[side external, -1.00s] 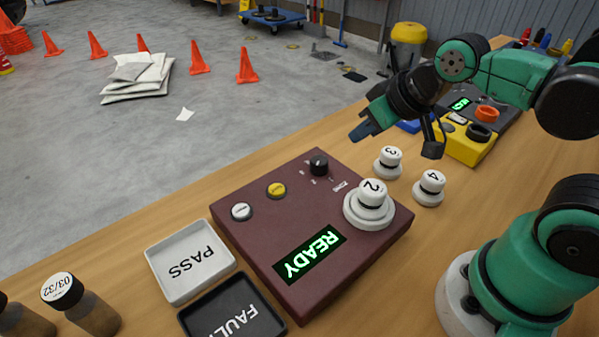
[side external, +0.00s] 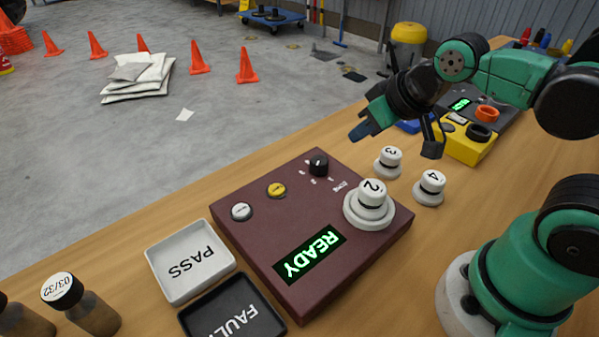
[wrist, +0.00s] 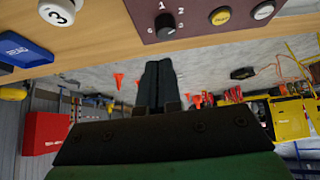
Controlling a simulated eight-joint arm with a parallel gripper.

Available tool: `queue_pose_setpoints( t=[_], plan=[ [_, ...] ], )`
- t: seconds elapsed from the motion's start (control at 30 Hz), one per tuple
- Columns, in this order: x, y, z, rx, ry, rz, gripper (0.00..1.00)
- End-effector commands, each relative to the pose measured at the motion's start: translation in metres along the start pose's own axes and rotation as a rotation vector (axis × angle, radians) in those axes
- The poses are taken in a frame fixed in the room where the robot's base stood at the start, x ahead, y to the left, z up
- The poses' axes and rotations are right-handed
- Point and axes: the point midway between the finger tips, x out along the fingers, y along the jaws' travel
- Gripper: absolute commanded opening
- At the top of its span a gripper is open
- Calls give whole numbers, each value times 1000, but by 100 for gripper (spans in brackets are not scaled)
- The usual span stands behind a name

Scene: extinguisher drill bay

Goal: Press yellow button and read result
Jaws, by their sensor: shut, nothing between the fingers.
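The yellow button (side external: 276,190) is on the maroon test box (side external: 240,220), between a white button (side external: 241,211) and a black knob (side external: 318,165). It also shows in the wrist view (wrist: 220,15). The box's display (side external: 310,254) reads READY in green. A white piece marked 2 (side external: 371,196) sits in the round seat on the box. My gripper (side external: 362,132) is shut and empty. It is in the air beyond the box's far right side, apart from the button. In the wrist view its fingers (wrist: 158,85) are together.
A white PASS tray (side external: 158,284) and a black FAULT tray (side external: 192,322) stand left of the box, with brown jars (side external: 97,312) nearby. White pieces marked 3 (side external: 389,160) and 4 (side external: 431,185) stand to its right. A yellow device (side external: 466,148) is behind them.

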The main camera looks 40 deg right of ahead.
Motion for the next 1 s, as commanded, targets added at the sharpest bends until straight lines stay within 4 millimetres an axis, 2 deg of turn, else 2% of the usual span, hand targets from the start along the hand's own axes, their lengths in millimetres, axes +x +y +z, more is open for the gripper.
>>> queue_pose_setpoints(
  t=[0.17,0.4,0.53,0.7,1.0],
  plan=[
    [6,-15,-16,-178,34,-19,0],
    [24,-61,-51,-638,141,-50,0],
    [31,-83,-62,-819,191,-55,0],
    [36,-96,-66,-925,222,-55,0],
    [36,-96,-66,-930,223,-54,0]
  ],
)
